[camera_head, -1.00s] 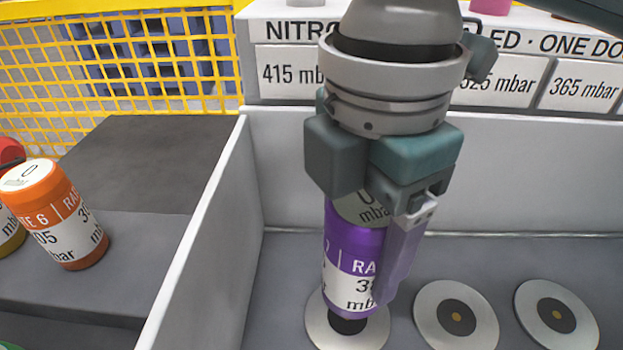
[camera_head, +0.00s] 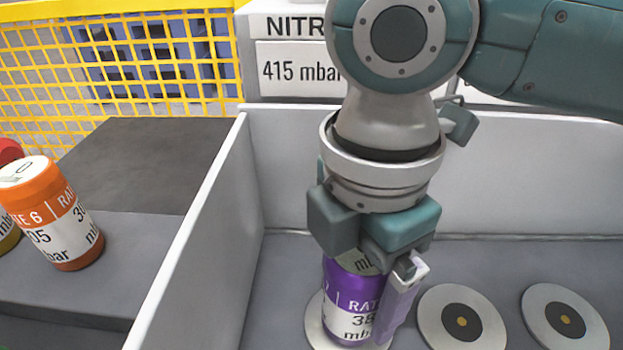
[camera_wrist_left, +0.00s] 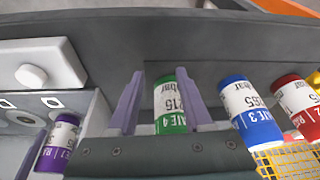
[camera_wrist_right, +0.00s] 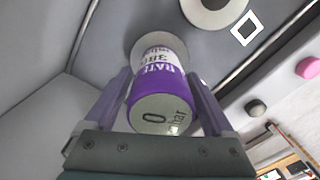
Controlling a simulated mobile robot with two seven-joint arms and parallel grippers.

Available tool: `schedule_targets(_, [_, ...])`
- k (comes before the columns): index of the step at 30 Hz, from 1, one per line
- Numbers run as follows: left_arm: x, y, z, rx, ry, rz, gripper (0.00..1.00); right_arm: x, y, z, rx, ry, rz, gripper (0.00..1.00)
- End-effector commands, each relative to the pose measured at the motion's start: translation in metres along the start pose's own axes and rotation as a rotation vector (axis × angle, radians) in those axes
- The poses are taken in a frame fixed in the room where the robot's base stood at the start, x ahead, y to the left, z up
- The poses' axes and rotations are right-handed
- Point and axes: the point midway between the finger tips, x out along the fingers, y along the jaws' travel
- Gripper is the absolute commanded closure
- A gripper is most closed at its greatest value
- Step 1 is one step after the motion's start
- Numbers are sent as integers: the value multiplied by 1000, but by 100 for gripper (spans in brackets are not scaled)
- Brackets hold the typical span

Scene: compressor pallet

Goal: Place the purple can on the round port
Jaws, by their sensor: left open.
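The purple can (camera_head: 345,295) is upright in my right gripper (camera_head: 375,310), over the leftmost round port (camera_head: 313,325). The can hides the port's dark centre, and its base looks very close to or on the port; I cannot tell if it touches. In the right wrist view, the purple can (camera_wrist_right: 155,90) lies between the fingers of the right gripper (camera_wrist_right: 162,100), against the pale port disc (camera_wrist_right: 138,48). My left gripper (camera_wrist_left: 160,103) is open, its fingers either side of a green can (camera_wrist_left: 170,105); it is outside the head view.
Two more round ports (camera_head: 461,321) (camera_head: 566,318) lie bare to the right. A white wall (camera_head: 195,240) separates the ports from a grey shelf with an orange can (camera_head: 50,215). Blue (camera_wrist_left: 250,110) and red (camera_wrist_left: 297,105) cans stand beside the green one.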

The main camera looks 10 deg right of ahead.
Motion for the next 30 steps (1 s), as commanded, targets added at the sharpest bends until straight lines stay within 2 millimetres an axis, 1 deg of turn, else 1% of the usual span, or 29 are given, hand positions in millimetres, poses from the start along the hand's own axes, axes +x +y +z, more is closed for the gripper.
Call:
schedule_targets(1, [0,0,0,0,0,0,50,0,0,0,0,0,0,5])
schedule_targets(2, [0,0,0,0,0,0,50,0,0,0,0,0,0,1])
schedule_targets(3, [0,0,0,1,0,-1,50,0,0,0,0,0,0,1])
schedule_targets(9, [0,-2,0,6,-1,-5,50,-1,0,0,0,0,1,1])
schedule_targets(11, [0,-2,0,7,-1,-6,50,-3,0,0,-1,0,2,1])
schedule_targets(13, [-3,-2,0,9,-1,-7,50,-11,1,0,-1,0,2,1])
schedule_targets(17, [-10,-3,-3,10,-2,-8,50,-36,1,0,0,1,5,1])
schedule_targets(21, [-17,-3,-5,10,-1,-8,50,-69,1,0,-1,1,5,1])
schedule_targets(24, [-21,-3,-6,10,-1,-8,50,-90,1,0,-1,2,5,1])
schedule_targets(27, [-24,-3,-7,9,-1,-8,50,-107,1,0,0,1,3,1])
schedule_targets(30, [-25,-3,-8,9,-1,-7,50,-117,1,0,0,1,1,1])
